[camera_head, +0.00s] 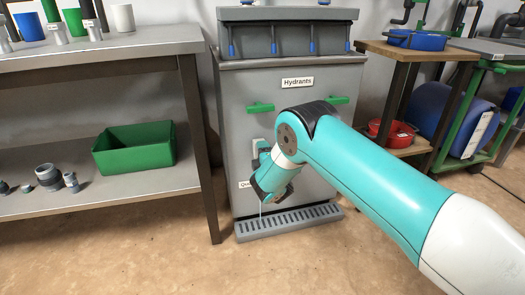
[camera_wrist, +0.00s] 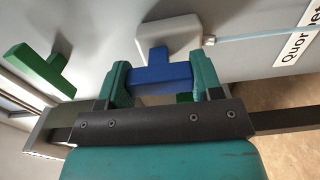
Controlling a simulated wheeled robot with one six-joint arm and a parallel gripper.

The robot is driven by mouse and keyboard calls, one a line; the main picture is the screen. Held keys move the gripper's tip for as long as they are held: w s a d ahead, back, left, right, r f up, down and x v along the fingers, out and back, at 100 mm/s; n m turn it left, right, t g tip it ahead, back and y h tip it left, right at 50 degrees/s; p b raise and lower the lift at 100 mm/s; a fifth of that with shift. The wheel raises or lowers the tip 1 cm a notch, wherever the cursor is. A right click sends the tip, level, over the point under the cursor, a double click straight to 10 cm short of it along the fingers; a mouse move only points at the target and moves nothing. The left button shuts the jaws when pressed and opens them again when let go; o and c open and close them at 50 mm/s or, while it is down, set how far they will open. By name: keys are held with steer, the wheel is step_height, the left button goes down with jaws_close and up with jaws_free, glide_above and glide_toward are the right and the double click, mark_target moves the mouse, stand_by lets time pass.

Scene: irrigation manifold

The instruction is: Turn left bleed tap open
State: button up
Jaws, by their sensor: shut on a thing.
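The grey cabinet marked "Hydrants" (camera_head: 297,82) stands ahead. In the wrist view a blue T-shaped tap handle (camera_wrist: 158,72) sits on a pale grey mount (camera_wrist: 175,33) on the cabinet front. My gripper (camera_wrist: 162,80) has its teal fingers on either side of the blue handle and is shut on it. A thin pale-blue line, perhaps water, runs from the mount past a white label (camera_wrist: 298,45). In the head view my gripper (camera_head: 272,184) is low at the cabinet's left side and hides the handle; a thin pale line hangs below it.
Two green handles, left (camera_head: 260,107) and right (camera_head: 338,99), are higher on the cabinet front. A grey grated tray (camera_head: 290,222) lies at its foot. A shelf with a green bin (camera_head: 135,150) is at left; a wooden stand with a red pan (camera_head: 392,132) is at right.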

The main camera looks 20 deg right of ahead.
steer(key=shift+n, duration=0.5)
steer(key=o, duration=0.9)
steer(key=shift+s+b, duration=8.75)
steer(key=shift+b, duration=1.85)
